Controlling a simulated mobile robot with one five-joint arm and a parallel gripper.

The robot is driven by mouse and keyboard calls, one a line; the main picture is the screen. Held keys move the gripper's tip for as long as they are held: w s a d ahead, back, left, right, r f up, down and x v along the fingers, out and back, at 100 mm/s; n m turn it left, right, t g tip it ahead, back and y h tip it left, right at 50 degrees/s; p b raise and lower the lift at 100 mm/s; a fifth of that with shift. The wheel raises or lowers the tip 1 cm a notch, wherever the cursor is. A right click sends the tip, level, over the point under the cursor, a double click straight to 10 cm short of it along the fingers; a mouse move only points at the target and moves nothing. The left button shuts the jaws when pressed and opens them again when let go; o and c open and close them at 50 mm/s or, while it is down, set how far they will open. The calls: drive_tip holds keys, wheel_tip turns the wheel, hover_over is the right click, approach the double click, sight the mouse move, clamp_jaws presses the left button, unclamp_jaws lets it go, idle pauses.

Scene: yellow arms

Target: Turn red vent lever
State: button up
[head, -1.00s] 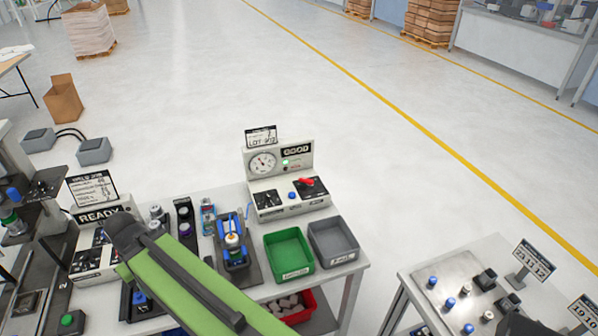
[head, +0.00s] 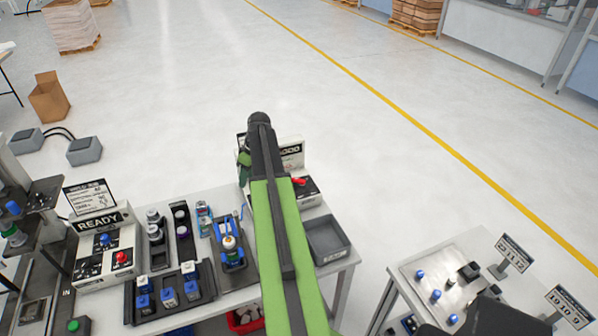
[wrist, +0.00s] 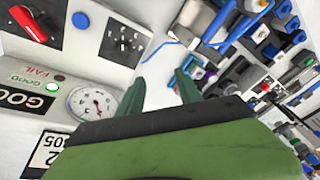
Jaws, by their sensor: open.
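The red lever (head: 299,181) sits on the dark panel of the white gauge box (head: 291,143), which my arm partly covers in the head view. In the wrist view the red lever (wrist: 28,24) lies at the top left, on a black dial panel, apart from my fingers. A blue button (wrist: 81,20) is beside it. My gripper (wrist: 160,88) is open and empty, with its two green fingers beside the box's gauge (wrist: 92,103). In the head view the gripper (head: 243,165) hangs left of the lever, partly hidden by my arm.
The READY box (head: 103,248) carries another red knob (head: 122,258) at the left. A grey bin (head: 327,240) stands in front of the gauge box. A blue-handled fixture (head: 230,245) is left of my arm. A second table (head: 400,285) is at the right.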

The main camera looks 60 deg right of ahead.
drive_tip(key=s+d+r+t+p, duration=0.1)
drive_tip(key=s+d+r, duration=0.1)
drive_tip(key=s+d, duration=0.45)
drive_tip(key=s+d+r, duration=0.1)
drive_tip(key=s+d, duration=0.2)
drive_tip(key=d, duration=0.7)
drive_tip(key=p, duration=0.1)
approach(297, 179)
drive_tip(key=shift+n+t+h, duration=0.3)
drive_tip(key=shift+h, duration=0.2)
drive_tip(key=b+x, duration=0.2)
drive_tip(key=b, duration=0.3)
drive_tip(key=b+x, duration=0.3)
drive_tip(key=b, duration=0.3)
drive_tip(key=b+x, duration=0.3)
drive_tip(key=b, duration=0.2)
drive_tip(key=shift+s+a+f, duration=0.3)
drive_tip(key=shift+s+a, duration=0.05)
drive_tip(key=shift+r, duration=0.1)
